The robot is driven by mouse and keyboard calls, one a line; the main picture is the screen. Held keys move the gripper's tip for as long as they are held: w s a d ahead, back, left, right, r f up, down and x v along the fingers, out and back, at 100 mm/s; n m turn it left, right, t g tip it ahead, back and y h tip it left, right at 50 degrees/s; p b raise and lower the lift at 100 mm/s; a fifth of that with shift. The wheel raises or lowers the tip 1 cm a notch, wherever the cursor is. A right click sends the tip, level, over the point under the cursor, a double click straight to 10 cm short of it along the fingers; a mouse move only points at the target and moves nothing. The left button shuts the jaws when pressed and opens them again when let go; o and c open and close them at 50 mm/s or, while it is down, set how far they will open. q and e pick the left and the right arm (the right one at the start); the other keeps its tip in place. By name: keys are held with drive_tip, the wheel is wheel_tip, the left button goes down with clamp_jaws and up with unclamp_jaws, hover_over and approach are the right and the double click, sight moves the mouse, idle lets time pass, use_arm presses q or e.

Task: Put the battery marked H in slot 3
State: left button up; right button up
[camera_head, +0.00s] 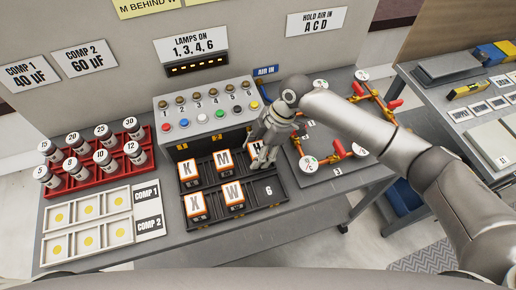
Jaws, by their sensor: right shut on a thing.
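The battery marked H (254,148) is at the back right position of the black battery rack (270,205), right of the battery marked M (224,159). My right gripper (260,163) is shut on the H battery from its right side and hides part of it. I cannot tell whether the battery is fully seated or slightly raised. The slot number there is hidden. My left gripper is not in view.
Batteries K (189,170), X (196,205) and W (233,194) fill other positions; the one marked 6 (269,191) is empty. A control box (205,115) with lamps and buttons stands behind. A red rack (85,170) of capacitors is left; a valve board (345,150) is right.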

drive_tip(key=shift+f, duration=0.15)
drive_tip(key=o, duration=1)
drive_tip(key=shift+c, duration=0.2)
drive_tip(key=b+v, duration=0.2)
drive_tip(key=v, duration=1)
drive_tip(key=shift+r, duration=0.25)
